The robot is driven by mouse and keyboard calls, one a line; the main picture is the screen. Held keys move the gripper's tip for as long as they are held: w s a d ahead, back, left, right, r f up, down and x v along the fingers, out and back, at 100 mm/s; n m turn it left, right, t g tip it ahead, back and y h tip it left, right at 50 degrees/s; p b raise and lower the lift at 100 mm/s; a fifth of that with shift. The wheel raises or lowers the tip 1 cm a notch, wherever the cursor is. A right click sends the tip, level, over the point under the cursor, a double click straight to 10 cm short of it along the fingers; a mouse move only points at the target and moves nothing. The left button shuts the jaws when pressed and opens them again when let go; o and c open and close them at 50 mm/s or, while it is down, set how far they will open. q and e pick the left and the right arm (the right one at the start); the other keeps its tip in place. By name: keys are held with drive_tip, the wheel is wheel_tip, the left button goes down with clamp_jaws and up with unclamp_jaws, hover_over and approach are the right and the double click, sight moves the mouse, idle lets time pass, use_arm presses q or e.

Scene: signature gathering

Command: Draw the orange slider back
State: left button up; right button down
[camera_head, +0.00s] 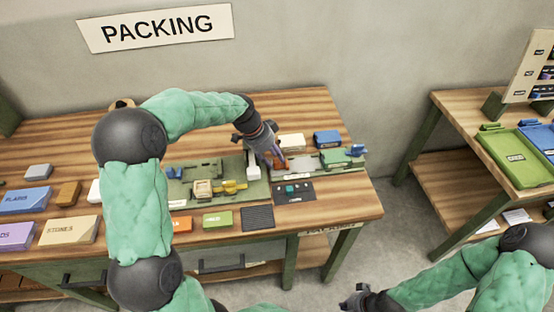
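The orange slider (281,164) is a small orange piece on a grey track plate (303,162) on the wooden packing table. My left gripper (276,155) reaches down to it from above, with its fingertips at or very close to the slider. The fingers partly cover it, and I cannot tell whether they are closed on it. My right gripper (352,302) hangs low at the bottom of the view, away from the table and with no object visible in it. Its fingers are too small to read.
A blue block (326,138) and a cream block (291,142) stand behind the track. A green piece (334,157) is at its right. A dark panel with a teal knob (291,189) lies in front. Green fixtures with a yellow part (229,187) are at left.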

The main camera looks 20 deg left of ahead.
use_arm(q)
drive_tip(key=shift+a, duration=0.15)
drive_tip(key=shift+s+d+f, duration=0.2)
drive_tip(key=shift+f, duration=0.05)
drive_tip(key=shift+r, duration=0.1)
drive_tip(key=v, duration=1.1)
drive_tip(key=shift+s+a+r, duration=0.1)
drive_tip(key=shift+a+r, duration=0.1)
drive_tip(key=shift+r, duration=0.15)
